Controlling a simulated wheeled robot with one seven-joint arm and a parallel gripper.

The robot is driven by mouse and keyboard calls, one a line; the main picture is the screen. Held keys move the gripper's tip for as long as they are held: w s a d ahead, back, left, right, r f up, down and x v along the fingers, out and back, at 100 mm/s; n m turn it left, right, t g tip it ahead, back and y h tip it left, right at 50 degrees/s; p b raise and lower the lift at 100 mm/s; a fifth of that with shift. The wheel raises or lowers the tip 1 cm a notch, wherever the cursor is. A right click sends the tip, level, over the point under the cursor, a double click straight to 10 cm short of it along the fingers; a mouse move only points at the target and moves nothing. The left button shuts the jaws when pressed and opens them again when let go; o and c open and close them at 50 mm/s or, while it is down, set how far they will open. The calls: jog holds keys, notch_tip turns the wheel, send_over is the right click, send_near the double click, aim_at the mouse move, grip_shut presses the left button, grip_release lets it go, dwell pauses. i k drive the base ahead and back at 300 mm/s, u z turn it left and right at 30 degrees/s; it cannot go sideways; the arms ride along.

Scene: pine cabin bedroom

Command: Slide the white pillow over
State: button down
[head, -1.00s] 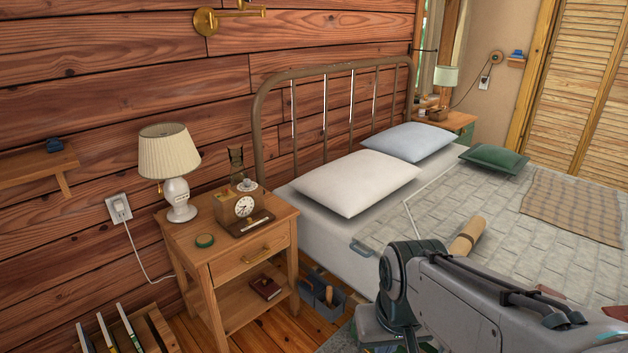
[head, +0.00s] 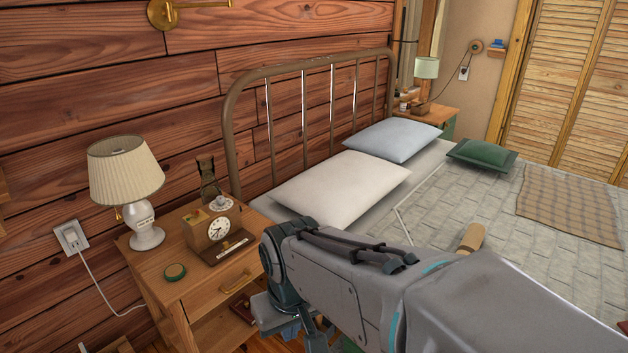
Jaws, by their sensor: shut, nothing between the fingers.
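The white pillow (head: 338,188) lies on the near side of the bed by the metal headboard, next to a pale blue pillow (head: 394,141). My arm (head: 390,285) reaches in from the lower right, in front of the bed's near edge, and bends down at a dark joint. It hides part of the bed and the floor beside it. My gripper does not show in this view, so I cannot see where its fingertips are.
A wooden nightstand (head: 200,290) left of the bed holds a lamp (head: 126,190), a clock (head: 219,229) and a green tin (head: 175,271). A green cushion (head: 482,155), a plaid blanket (head: 570,205) and a rolled tan item (head: 472,238) lie on the bed.

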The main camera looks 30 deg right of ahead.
aim_at(339, 190)
jog(key=z, duration=0.4)
jog(key=i, duration=0.75)
jog(key=z, duration=0.85)
jog(key=i, duration=0.2)
jog(key=z, duration=0.3)
